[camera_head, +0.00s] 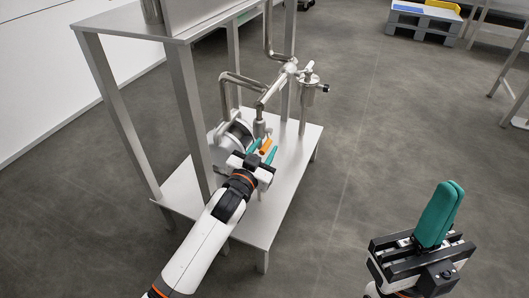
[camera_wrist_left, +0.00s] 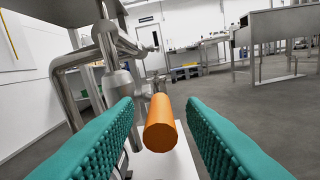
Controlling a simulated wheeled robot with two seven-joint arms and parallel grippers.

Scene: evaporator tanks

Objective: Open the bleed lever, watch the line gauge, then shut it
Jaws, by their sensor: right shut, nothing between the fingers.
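The bleed lever has an orange cylindrical handle (camera_head: 265,146) on the steel pipework above the low shelf. In the left wrist view the orange handle (camera_wrist_left: 160,124) points toward the camera, between the two teal fingers and apart from both. My left gripper (camera_head: 262,152) is open around the handle; its fingers (camera_wrist_left: 160,140) show on either side. My right gripper (camera_head: 438,214) is shut and empty, held up over the floor at the lower right. A round white-faced gauge-like part (camera_head: 232,138) sits beside the pipes, partly hidden; I cannot read it.
Steel pipes (camera_head: 272,88) rise just behind the lever, with a small valve body (camera_head: 309,92) to their right. Open floor lies to the right, with a pallet (camera_head: 425,22) far back.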

